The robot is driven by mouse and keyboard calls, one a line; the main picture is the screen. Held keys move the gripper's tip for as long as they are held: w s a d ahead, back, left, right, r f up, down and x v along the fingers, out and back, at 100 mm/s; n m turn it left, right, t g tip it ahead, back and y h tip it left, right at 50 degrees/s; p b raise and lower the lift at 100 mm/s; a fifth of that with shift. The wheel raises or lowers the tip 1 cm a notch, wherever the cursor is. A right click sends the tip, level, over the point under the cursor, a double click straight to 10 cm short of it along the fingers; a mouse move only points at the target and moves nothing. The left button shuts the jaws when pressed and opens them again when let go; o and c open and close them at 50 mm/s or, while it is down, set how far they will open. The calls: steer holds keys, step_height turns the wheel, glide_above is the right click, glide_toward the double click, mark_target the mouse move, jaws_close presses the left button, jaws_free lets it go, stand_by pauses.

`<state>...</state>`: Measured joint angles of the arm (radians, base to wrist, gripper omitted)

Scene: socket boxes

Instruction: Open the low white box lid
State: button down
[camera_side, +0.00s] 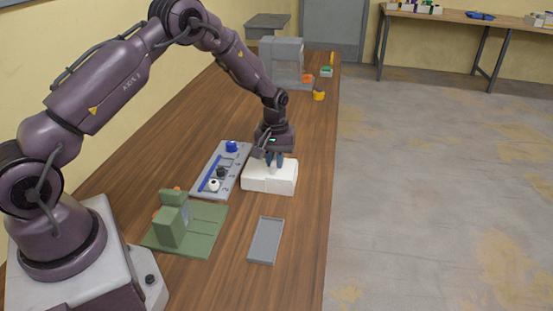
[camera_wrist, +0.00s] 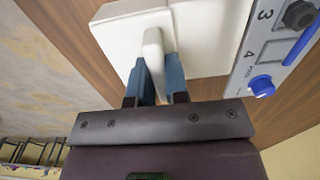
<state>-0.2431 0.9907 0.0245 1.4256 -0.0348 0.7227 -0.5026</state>
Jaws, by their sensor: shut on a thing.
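The low white box (camera_side: 268,181) sits on the wooden bench below my gripper in the side view. In the wrist view the white box (camera_wrist: 205,38) fills the top middle, with a seam across its top and a raised white handle (camera_wrist: 153,50) on its lid. My gripper (camera_wrist: 160,75) has its two blue fingers on either side of this handle, shut on it. In the side view my gripper (camera_side: 274,160) points down at the top of the box. The lid looks flat on the box. The fingertips partly hide the handle.
A grey panel (camera_side: 229,163) with blue, black and white parts stands left of the box. A green fixture (camera_side: 205,228) and an empty grey tray (camera_side: 265,240) lie nearer. A grey machine (camera_side: 281,60) and small coloured items stand at the far end. The bench's right edge is close to the box.

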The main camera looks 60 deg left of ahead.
mark_target(251, 167)
steer(key=s+a, duration=0.4)
steer(key=shift+s+a, duration=0.35)
steer(key=c, duration=1.1)
jaws_free()
steer(key=shift+r, duration=0.1)
step_height(251, 167, up, 13)
steer(key=shift+f, duration=0.1)
